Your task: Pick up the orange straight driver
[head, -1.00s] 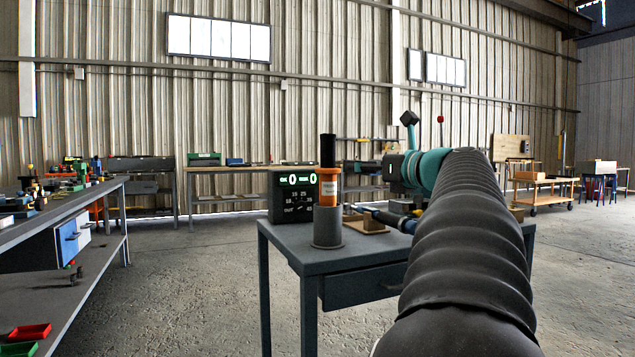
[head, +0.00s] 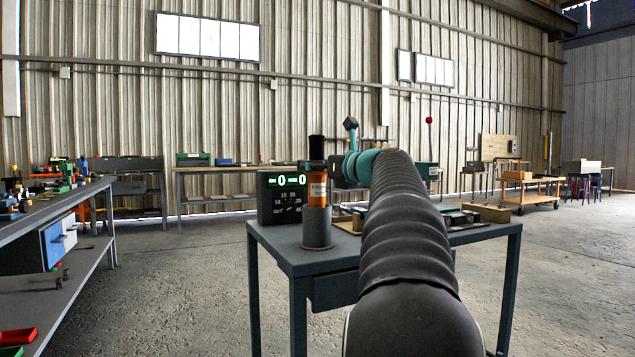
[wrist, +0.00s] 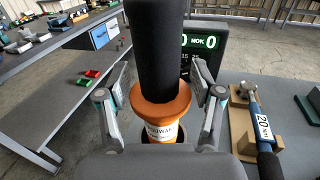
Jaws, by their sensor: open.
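The orange straight driver (head: 317,188) stands upright in a grey cylindrical holder (head: 317,228) near the left side of the grey table. Its black upper grip and orange flanged body (wrist: 160,108) fill the middle of the wrist view, with a white label below the flange. My gripper (wrist: 160,95) is open, one finger on each side of the driver, with a visible gap on both sides. In the head view my arm and the driver hide most of the gripper.
A black display box (head: 283,198) with green zeros stands behind the driver. A blue tool marked 20 (wrist: 262,124) lies on a wooden cradle (wrist: 240,118) to the right. A long workbench (head: 60,205) with bins stands at the left.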

